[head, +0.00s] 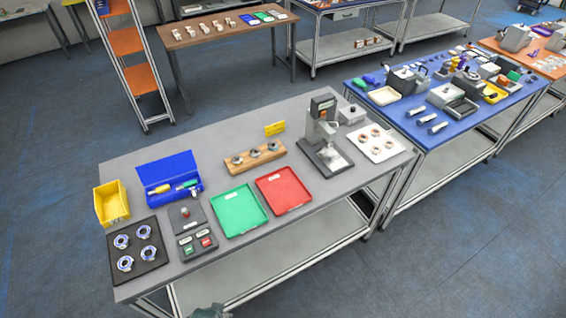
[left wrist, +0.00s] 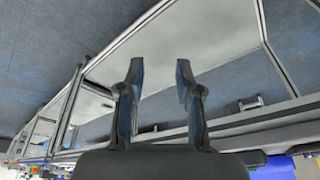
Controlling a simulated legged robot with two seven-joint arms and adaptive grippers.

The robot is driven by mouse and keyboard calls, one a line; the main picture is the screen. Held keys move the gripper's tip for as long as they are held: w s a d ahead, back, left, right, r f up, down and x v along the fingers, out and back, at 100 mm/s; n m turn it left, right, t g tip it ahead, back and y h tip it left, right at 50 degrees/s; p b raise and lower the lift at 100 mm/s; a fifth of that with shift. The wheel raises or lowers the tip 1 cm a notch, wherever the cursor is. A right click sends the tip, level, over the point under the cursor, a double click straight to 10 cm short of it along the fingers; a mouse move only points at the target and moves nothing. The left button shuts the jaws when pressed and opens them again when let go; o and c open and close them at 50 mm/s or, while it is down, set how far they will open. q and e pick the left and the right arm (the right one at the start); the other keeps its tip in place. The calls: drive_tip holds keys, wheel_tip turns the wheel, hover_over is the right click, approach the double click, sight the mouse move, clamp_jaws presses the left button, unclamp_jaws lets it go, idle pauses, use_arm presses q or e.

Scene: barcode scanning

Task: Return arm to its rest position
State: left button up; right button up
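My left gripper (left wrist: 160,82) shows in the left wrist view with its two dark fingers apart and nothing between them. Beyond the fingers are a pale shelf surface, metal table rails and the grey-blue floor. In the head view a small dark piece (head: 208,311) shows at the bottom edge, in front of the grey table (head: 240,156); I cannot tell which part of an arm it is. No right gripper shows in either view.
The grey table carries a yellow bin (head: 112,204), blue toolbox (head: 168,170), black ring tray (head: 138,280), green tray (head: 239,211), red tray (head: 283,190), press stand (head: 324,139) and white tray (head: 385,156). A blue table (head: 410,125) stands at right. Open floor lies in front.

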use_arm(q)
drive_tip(key=s+f+g+b, duration=0.1)
drive_tip(key=s+f+b, duration=0.1)
drive_tip(key=f, duration=1.2)
drive_tip(key=s+f+b, duration=0.3)
drive_tip(key=f, duration=1.1)
drive_tip(key=s+a+f+g+b, duration=0.1)
drive_tip(key=s+a+f+b, duration=0.2)
drive_tip(key=s+f, duration=1.3)
drive_tip(key=shift+a+f, duration=0.25)
drive_tip(key=shift+f, duration=0.15)
drive_tip(key=shift+s, duration=0.15)
